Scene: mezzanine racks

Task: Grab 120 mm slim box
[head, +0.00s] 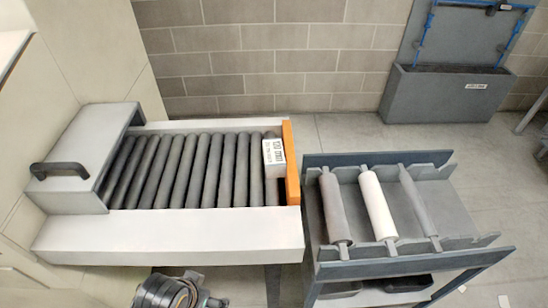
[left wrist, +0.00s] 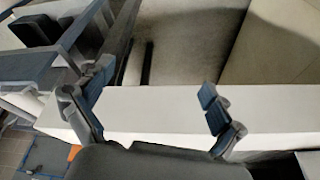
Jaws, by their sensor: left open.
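A long white surface (left wrist: 170,107) runs behind the fingers. I cannot make out the box in that view. In the head view the left gripper's fingers are not visible. My right gripper is in neither view.
White side rails flank the rollers, and a grey hood with a black handle (head: 58,170) covers the left end. A dark rack (head: 395,258) holding three rollers stands close on the right. A grey bin (head: 447,95) stands by the brick wall.

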